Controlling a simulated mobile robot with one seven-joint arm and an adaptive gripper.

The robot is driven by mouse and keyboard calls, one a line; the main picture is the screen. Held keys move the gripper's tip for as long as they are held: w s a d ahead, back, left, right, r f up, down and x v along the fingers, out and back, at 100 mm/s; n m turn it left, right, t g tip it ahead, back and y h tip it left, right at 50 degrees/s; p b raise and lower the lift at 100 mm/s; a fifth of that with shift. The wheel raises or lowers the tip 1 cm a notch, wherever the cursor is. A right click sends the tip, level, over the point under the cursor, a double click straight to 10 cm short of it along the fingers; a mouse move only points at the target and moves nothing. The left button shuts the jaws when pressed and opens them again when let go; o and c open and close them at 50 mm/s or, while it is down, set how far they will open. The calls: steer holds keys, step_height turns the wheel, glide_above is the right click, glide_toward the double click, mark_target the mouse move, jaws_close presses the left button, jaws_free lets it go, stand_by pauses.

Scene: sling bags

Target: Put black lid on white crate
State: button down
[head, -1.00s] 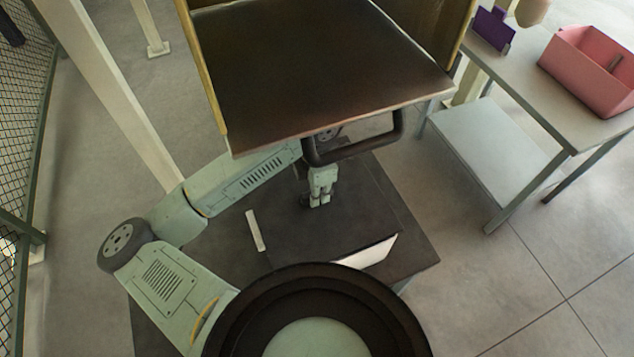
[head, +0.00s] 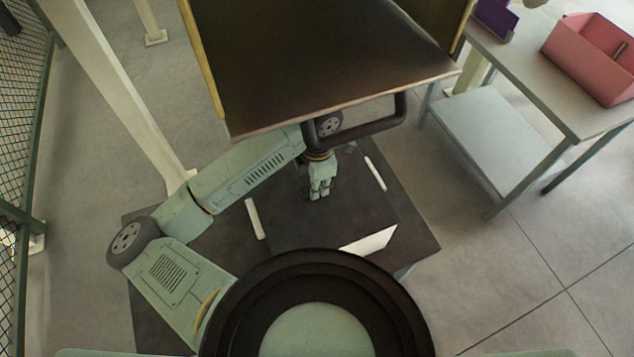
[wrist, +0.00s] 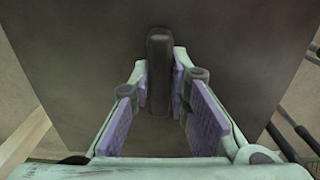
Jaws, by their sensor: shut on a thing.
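The black lid (head: 355,212) is a dark flat panel, seen from above on or just over the white crate in the head view. The crate's white front (head: 372,240) shows below the lid's front edge, and narrow white strips show at its left and right sides. The rest of the crate is hidden, and I cannot tell whether the lid is fully seated. My gripper (head: 320,190) points down at the middle of the lid. In the wrist view its purple-padded fingers (wrist: 160,105) are shut on the lid's dark upright handle (wrist: 159,70); the lid (wrist: 85,65) fills the background.
The crate is on a dark table top (head: 415,240). A large brown shelf panel (head: 320,60) with a black handle bar hides the upper area. A grey side table (head: 530,85) at right holds a pink bin (head: 590,55) and a purple item (head: 495,18). Open floor lies at lower right.

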steer(key=shift+f+b, duration=0.55)
steer(key=shift+b, duration=0.15)
steer(key=c, duration=1.4)
jaws_free()
steer(key=shift+c, duration=0.2)
step_height(320, 180, up, 12)
steer(key=shift+s, duration=0.1)
